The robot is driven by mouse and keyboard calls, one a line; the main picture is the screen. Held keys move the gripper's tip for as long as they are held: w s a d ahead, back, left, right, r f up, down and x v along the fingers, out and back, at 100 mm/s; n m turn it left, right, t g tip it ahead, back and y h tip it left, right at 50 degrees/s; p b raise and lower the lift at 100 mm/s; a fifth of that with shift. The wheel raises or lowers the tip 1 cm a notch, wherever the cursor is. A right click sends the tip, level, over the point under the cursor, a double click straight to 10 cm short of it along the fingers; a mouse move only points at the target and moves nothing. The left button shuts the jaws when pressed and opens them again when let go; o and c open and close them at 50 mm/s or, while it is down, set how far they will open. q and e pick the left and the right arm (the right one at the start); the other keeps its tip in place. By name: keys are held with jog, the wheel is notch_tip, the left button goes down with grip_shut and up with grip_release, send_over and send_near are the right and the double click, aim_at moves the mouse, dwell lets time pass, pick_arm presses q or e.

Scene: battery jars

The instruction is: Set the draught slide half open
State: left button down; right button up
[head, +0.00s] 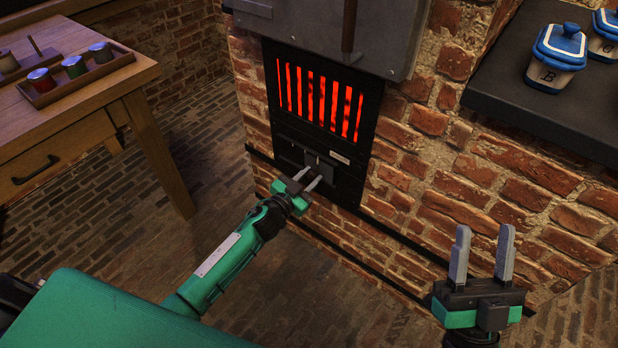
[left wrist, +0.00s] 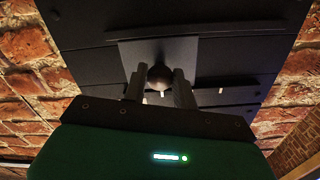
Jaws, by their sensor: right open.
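The draught slide (head: 324,172) is a small dark plate low on the black furnace front, below the glowing grate. How far open it stands I cannot tell. My left gripper (head: 307,179) is at the slide. In the left wrist view, the slide's plate (left wrist: 192,50) is behind a dark round knob (left wrist: 160,76). The left fingers (left wrist: 160,88) stand on both sides of the knob, with no clear gap, and look shut on it. My right gripper (head: 483,255) is open and empty, in front of the brick wall at the lower right.
The red glowing grate (head: 318,98) is above the slide, with a small pale label (head: 339,158) beside it. A wooden table (head: 75,115) with a tray of jars (head: 75,78) is at left. A dark shelf (head: 540,115) with blue-lidded jars (head: 557,58) is at right.

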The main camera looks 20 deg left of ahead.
aim_at(306, 162)
pick_arm(q)
jog(key=shift+a, duration=0.15)
jog(key=a, duration=0.1)
jog(key=w+a, duration=0.1)
jog(key=a, duration=0.2)
jog(key=shift+w+p, duration=0.25)
jog(key=shift+p, duration=0.1)
pick_arm(e)
jog(key=shift+w+a+f+g, duration=0.3)
jog(key=shift+f+g, duration=0.2)
jog(key=shift+f, duration=0.15)
jog(key=shift+w+a+f+g, duration=0.15)
jog(key=shift+w+f+g, duration=0.1)
jog(key=shift+f+g, duration=0.3)
pick_arm(q)
jog(key=c, duration=1.1)
grip_release()
